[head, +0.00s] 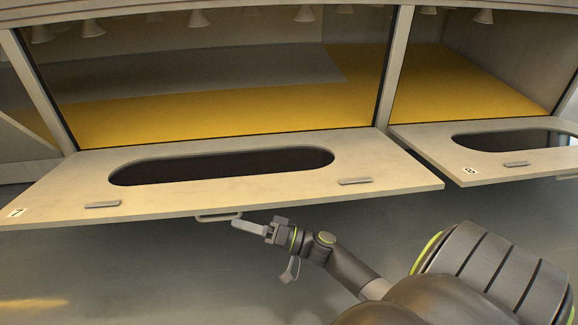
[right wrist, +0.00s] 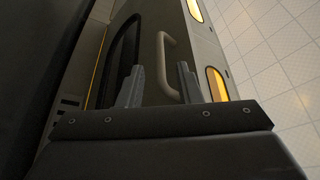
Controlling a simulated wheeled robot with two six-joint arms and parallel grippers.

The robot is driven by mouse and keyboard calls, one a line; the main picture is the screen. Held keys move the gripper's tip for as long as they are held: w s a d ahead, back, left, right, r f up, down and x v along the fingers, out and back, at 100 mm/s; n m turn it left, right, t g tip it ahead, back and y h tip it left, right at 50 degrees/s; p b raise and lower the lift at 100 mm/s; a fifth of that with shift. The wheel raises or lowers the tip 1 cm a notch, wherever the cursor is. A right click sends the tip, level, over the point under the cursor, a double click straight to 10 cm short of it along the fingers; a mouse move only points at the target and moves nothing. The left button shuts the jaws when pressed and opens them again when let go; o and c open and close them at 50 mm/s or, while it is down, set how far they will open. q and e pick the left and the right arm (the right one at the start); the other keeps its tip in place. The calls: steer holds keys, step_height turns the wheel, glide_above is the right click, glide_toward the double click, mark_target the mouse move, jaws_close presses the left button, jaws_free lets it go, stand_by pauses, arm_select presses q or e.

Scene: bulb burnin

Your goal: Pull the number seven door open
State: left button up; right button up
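The number seven panel (head: 80,185) is a pale board with a long dark oval opening and a "7" label at its left corner. Its grey bar handle (head: 218,216) is at the lower edge, near the middle. My right gripper (head: 248,227) is just right of this handle. In the right wrist view, my right gripper (right wrist: 161,85) has its two fingers apart with nothing held. The handle (right wrist: 166,65) shows beyond the fingertips, between them and nearer the right finger. I see no clear contact. My left gripper is out of view.
The number eight panel (head: 440,142) lies to the right, past a narrow gap. Two small flat fittings (head: 103,204) sit on the seven panel. Windows above show a yellow floor (head: 200,115) inside. Open grey floor (head: 130,270) lies in front.

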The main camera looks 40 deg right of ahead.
steer(key=p+v, duration=0.2)
steer(key=v, duration=0.9)
steer(key=shift+s+d+f+p, duration=0.15)
steer(key=shift+s+d+p, duration=0.15)
steer(key=shift+p, duration=0.1)
